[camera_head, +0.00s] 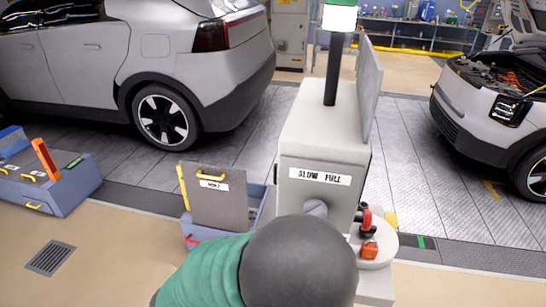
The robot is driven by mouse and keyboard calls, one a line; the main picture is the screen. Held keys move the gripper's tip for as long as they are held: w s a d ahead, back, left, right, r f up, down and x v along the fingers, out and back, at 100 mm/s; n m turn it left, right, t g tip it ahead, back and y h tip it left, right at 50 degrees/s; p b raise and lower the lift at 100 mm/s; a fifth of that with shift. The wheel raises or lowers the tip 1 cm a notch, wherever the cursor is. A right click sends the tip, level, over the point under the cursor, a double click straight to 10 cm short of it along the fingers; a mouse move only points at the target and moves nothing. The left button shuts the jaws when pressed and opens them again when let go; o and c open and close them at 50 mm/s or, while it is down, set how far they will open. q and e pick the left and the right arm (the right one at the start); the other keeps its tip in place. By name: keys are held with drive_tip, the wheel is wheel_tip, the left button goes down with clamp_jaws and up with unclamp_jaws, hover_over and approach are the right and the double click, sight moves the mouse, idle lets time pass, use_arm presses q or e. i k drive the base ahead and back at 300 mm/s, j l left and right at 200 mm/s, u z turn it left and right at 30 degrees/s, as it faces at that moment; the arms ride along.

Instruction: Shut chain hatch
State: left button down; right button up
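No part in view is plainly labelled as the chain hatch. A flat grey panel (371,85) stands upright at the right edge of the white cabinet (300,135), which is marked "SLOW FULL". A grey-brown panel (222,203) with a small label and a yellow handle stands upright at a blue box left of the cabinet. I cannot tell which panel is the hatch. A large dark grey rounded shape with a green ribbed part covers the bottom centre and hides the cabinet's lower front. Neither gripper shows.
A blue bin (62,205) sits on the floor at the left. A round white stand (380,250) with red and orange items is right of the cabinet. A silver car (100,65) and a white car (490,110) stand behind.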

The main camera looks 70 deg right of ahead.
sight(217, 196)
drive_tip(key=i+l+z, duration=0.25)
drive_tip(key=i+z, duration=0.2)
drive_tip(key=i+l+z, duration=0.15)
drive_tip(key=i+z, duration=0.6)
drive_tip(key=z, duration=0.15)
drive_tip(key=i+j+z, duration=0.2)
drive_tip(key=i+z, duration=0.7)
